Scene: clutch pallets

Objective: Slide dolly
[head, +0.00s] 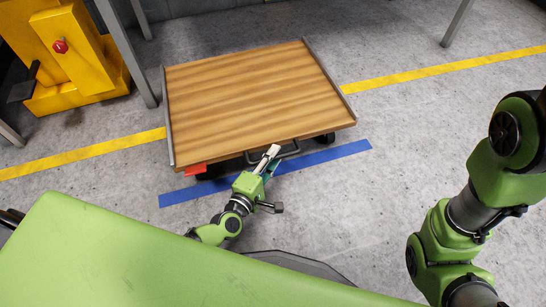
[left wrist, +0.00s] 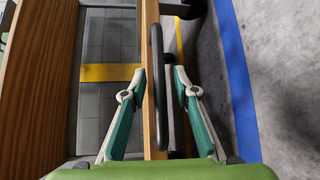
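The dolly (head: 255,90) is a flat wooden deck with grey side rails and dark wheels, standing on the floor ahead. A dark handle (head: 289,150) sticks out from its near edge. Neither finger clearly touches the bar. My right arm shows at the right, but its gripper is out of the head view.
A red tab (head: 195,170) sits at the dolly's near left corner. A blue floor strip (head: 330,155) runs along the near side, and a yellow line (head: 440,68) crosses the floor. A yellow machine (head: 75,50) stands at left. Floor right of the dolly is clear.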

